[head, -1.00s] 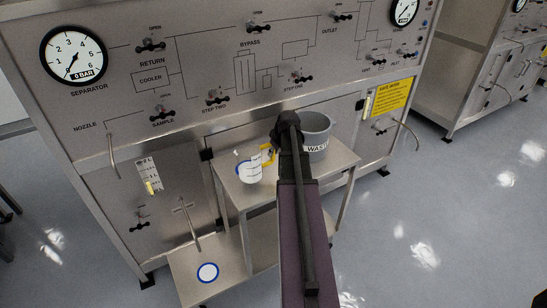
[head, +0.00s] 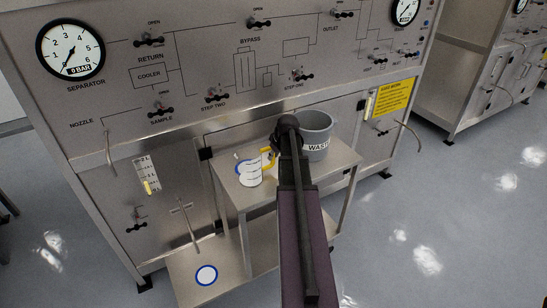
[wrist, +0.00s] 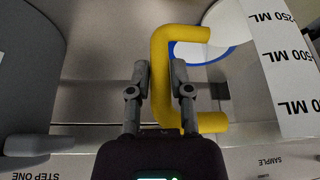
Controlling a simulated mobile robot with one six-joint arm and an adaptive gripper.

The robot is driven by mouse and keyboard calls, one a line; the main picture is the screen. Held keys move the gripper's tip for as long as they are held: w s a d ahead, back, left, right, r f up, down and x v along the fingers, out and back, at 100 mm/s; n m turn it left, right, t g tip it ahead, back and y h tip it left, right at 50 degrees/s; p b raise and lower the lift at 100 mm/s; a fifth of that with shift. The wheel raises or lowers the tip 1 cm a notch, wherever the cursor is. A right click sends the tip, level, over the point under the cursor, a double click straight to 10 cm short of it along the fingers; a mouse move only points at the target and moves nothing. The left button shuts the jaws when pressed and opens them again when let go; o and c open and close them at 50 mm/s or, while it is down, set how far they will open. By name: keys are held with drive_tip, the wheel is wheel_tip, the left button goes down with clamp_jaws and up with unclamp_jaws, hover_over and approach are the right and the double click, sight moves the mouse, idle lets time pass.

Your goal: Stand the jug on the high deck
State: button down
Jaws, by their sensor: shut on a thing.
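The jug (head: 254,174) is white with dark markings and a yellow handle (head: 267,158). It is over the left part of the high deck (head: 285,190), the upper steel shelf, overlapping a blue ring mark (head: 240,170). I cannot tell whether its base touches the deck. My gripper (wrist: 160,72) is shut on the yellow handle (wrist: 180,34) in the wrist view, with the jug's body (wrist: 285,75) to the right. In the head view my arm hides most of the fingers. The ring mark (wrist: 205,50) shows through the handle.
A grey waste bucket (head: 316,135) stands on the high deck, right of my gripper. A lower deck (head: 235,262) carries another blue ring mark (head: 206,275). The panel (head: 200,60) with valves and gauges rises behind.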

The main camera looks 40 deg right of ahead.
drive_tip(key=shift+f, duration=0.15)
drive_tip(key=c, duration=0.5)
unclamp_jaws()
drive_tip(key=shift+c, duration=0.2)
drive_tip(key=p+v, duration=1.1)
drive_tip(key=v, duration=0.1)
idle(1.0)
